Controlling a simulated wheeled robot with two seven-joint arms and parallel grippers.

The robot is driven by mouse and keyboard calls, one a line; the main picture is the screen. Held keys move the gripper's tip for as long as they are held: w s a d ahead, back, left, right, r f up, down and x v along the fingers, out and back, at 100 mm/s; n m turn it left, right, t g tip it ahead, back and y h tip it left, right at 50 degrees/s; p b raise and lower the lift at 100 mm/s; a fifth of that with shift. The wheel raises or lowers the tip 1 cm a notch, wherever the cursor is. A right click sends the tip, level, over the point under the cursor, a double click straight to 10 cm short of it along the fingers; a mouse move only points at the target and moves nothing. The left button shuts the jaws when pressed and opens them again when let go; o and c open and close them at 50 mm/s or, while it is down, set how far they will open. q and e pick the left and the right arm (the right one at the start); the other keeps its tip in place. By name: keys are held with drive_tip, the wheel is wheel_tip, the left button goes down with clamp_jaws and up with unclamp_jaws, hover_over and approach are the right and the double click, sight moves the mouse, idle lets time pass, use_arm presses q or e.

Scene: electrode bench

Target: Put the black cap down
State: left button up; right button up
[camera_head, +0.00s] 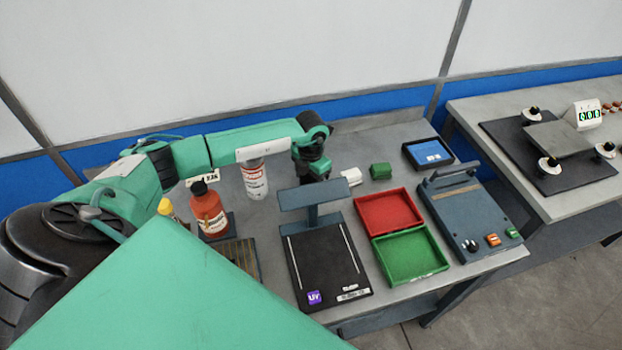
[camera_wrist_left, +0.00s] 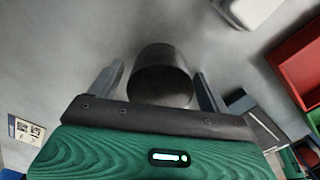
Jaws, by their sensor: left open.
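The black cap (camera_wrist_left: 160,75), a dark short cylinder, rests on the grey bench in the left wrist view. It stands between the two fingers of my left gripper (camera_wrist_left: 159,88), which is open, with a gap visible on each side of the cap. In the head view my left gripper (camera_head: 314,172) is low over the bench behind the UV stand. I cannot clearly separate the cap from the dark gripper there. My right gripper is not in view.
A UV stand (camera_head: 300,262) is in front of the gripper. A white block (camera_head: 350,177) and a green block (camera_head: 381,171) lie to its right, near the red tray (camera_head: 388,228) and green tray (camera_head: 408,279). An orange-brown bottle (camera_head: 209,212) and white bottle (camera_head: 254,182) stand left.

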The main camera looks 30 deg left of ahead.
use_arm(q)
wheel_tip(320, 180, up, 11)
drive_tip(key=b, duration=0.3)
drive_tip(key=shift+r, duration=0.5)
